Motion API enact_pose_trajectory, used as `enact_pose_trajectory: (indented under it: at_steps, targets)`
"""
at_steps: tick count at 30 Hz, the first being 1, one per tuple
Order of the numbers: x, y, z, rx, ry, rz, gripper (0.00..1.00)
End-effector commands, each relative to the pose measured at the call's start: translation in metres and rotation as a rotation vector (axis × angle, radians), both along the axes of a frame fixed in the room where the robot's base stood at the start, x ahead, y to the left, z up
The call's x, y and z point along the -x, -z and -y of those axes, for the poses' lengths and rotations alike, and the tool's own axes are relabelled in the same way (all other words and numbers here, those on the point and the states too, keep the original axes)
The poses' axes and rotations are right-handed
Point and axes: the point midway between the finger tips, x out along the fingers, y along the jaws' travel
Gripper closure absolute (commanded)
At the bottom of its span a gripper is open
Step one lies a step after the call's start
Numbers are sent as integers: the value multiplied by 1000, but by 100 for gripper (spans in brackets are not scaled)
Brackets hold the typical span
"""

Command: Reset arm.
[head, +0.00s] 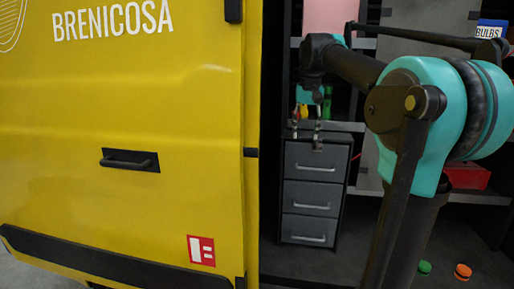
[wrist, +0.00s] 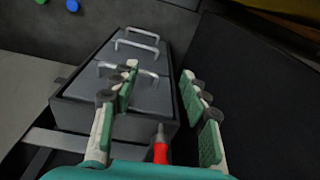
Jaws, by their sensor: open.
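My gripper (head: 307,130) hangs in front of the grey drawer cabinet in the head view, with my teal and black arm folded on the right. In the wrist view my gripper (wrist: 158,72) has its two green-padded fingers spread apart, with nothing held between the pads. The drawer cabinet (head: 312,195) has several drawers with pale handles, all looking shut. In the wrist view the cabinet (wrist: 75,95) lies beyond the fingers. A red object with a grey tip (wrist: 160,151) shows low between the finger bases; what it is I cannot tell.
A yellow van door (head: 120,200) fills the left of the head view, close to my gripper. Dark shelving stands behind, with a red box (head: 467,177) and a "BULBS" box (head: 490,29). A green piece (head: 425,267) and an orange piece (head: 463,271) lie on the floor.

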Motion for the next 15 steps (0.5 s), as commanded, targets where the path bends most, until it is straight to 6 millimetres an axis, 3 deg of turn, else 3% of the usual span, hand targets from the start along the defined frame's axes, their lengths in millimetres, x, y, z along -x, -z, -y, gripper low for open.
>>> enact_pose_trajectory:
  at_steps: [1,8,15]
  targets:
    - [6,27,2,0,-8,15,55]
    - [44,142,12,6,-45,91,55]
    - [118,259,21,17,-84,168,55]
